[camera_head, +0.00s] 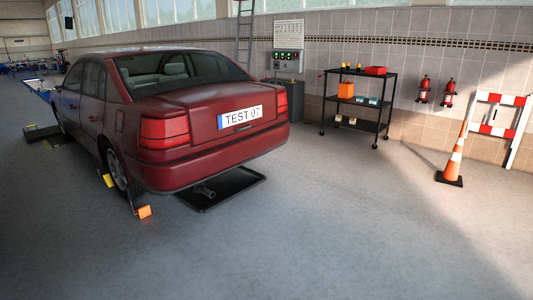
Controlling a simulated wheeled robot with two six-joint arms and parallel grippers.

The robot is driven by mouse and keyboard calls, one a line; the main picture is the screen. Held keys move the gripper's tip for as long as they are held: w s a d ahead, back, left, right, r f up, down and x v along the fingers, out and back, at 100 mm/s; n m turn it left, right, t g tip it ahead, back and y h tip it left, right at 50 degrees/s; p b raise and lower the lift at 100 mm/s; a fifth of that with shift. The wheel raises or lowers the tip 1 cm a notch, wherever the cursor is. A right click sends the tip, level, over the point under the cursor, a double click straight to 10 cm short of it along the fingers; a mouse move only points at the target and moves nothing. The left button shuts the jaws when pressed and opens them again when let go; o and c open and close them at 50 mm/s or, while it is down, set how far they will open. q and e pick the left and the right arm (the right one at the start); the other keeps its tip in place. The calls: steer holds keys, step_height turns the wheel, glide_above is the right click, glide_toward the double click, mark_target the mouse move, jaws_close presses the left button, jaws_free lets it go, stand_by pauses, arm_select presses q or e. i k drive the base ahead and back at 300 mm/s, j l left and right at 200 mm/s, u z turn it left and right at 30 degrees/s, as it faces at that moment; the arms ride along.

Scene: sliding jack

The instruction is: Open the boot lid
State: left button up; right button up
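A dark red saloon car (110,80) stands at the left with its rear turned toward me. Its boot lid (205,101) is shut, with a white plate reading TEST 07 (240,117) on the rear face. A dark handle-like strip (243,128) shows just below the plate. Red tail lights (164,132) flank the boot. Neither of my grippers is in view.
A black tray (222,190) lies on the floor under the rear bumper. Orange and yellow chocks (144,212) are by the rear wheel. A black shelf cart (357,102), an orange cone (453,158) and a striped barrier (499,117) stand to the right. Floor in front is clear.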

mark_target(218, 110)
steer(key=i+u, duration=0.15)
steer(key=i, duration=2.5)
